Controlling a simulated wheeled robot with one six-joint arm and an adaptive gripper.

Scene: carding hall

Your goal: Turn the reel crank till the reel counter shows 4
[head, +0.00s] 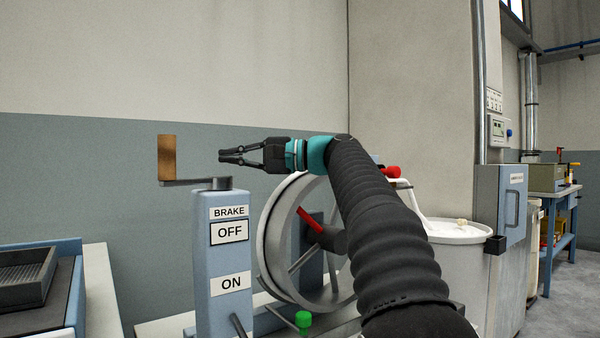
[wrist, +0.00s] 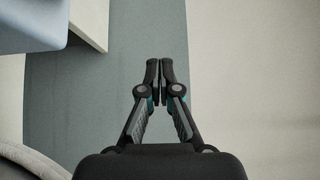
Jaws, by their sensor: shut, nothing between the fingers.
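A brown wooden handle (head: 167,158) stands upright on a flat grey crank arm (head: 198,183) above a blue-grey post (head: 222,275). The post carries labels BRAKE, OFF and ON. My gripper (head: 221,156) is shut and empty, to the right of the handle in the picture and apart from it, pointing left at about its height. The closed fingertips (wrist: 160,65) also show in the wrist view, with no handle between them. The large grey reel wheel (head: 275,255) stands behind the post, partly hidden by my arm. I see no readable reel counter.
A red bar (head: 310,220) crosses the wheel, and a green knob (head: 303,320) sits low in front. A white bin (head: 460,255) stands right of the wheel. A dark tray (head: 25,280) lies at the left. The wall behind the handle is bare.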

